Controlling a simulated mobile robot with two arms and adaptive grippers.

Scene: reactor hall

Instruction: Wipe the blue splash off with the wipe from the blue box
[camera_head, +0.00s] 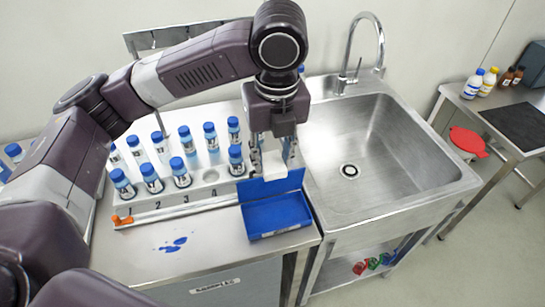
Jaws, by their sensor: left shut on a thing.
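The blue splash (173,245) lies as a few small spots on the steel bench top at the front left. The blue box (275,214) stands open at the bench's right front edge, with a blue panel upright at its back. My left gripper (274,158) points down just above and behind the box. Whether the wipe touches the box cannot be told. My right gripper is not in view.
A white rack (207,194) with several blue-capped vials stands behind the splash. An orange-ended rod (185,208) runs along its front. A steel sink (355,150) with a tap is at the right. The bench around the splash is clear.

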